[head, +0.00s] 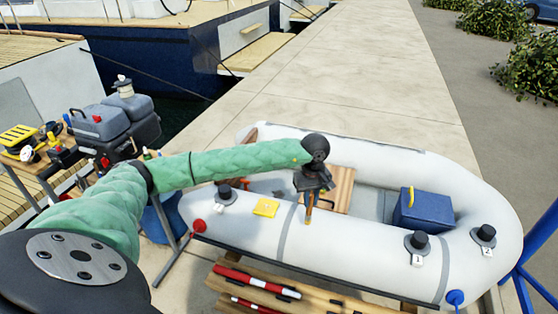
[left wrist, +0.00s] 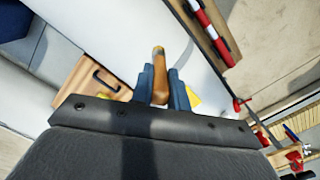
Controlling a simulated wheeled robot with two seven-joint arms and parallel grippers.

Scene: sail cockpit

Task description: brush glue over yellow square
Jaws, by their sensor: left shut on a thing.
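The yellow square (head: 266,207) lies on the grey-white tube of an inflatable boat (head: 345,245). In the left wrist view a yellow patch (left wrist: 194,97) shows beside the fingers, mostly hidden behind them. My left gripper (head: 311,190) points down over the boat's near tube, to the right of the yellow square and apart from it. It is shut on a brown wooden-handled brush (head: 308,212), which also shows between the blue fingers in the left wrist view (left wrist: 160,75). Its bristles cannot be made out clearly. My right gripper is not in view.
A blue box (head: 422,210) and a wooden seat (head: 340,190) are inside the boat. Black valves (head: 417,243) stand up from the tube. A red-and-white pole (head: 255,281) lies on planks in front. A cluttered bench (head: 45,150) and an outboard motor (head: 115,125) stand at left.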

